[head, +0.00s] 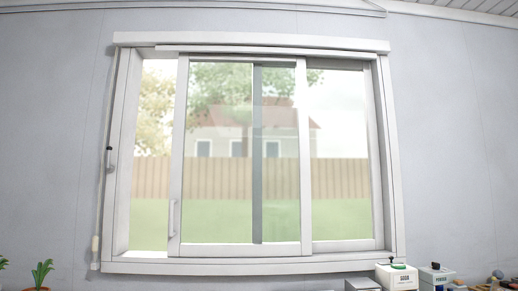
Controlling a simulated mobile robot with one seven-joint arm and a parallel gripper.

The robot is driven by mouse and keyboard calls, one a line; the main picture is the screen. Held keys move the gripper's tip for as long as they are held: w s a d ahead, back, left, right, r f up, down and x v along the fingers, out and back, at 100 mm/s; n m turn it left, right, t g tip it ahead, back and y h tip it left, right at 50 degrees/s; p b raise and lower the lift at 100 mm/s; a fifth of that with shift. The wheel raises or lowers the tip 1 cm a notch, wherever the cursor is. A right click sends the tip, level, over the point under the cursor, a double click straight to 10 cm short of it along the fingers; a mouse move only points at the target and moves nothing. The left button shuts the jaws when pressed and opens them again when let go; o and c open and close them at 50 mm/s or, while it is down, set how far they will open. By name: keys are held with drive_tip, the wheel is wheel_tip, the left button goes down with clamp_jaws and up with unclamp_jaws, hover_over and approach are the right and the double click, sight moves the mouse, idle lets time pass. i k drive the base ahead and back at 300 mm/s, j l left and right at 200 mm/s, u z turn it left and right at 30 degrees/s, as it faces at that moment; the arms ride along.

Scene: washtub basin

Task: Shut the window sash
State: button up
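The white-framed sliding window sash (305,150) stands near the middle of the window in the head view. A pale vertical handle (173,217) sits low on its left stile. An open gap, showing trees, fence and grass, lies between this stile and the left side of the window frame (122,160). The sash overlaps part of the right pane (340,150), whose grey stile (257,150) shows through the glass. My gripper is not in view.
A cord with a pale end piece (95,248) hangs left of the frame. A potted plant (41,274) stands at lower left. A white box (397,277) and several other containers stand at lower right. The wall in front of the window looks clear.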

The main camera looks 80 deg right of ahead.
sight(175, 248)
drive_tip(key=z, duration=2.35)
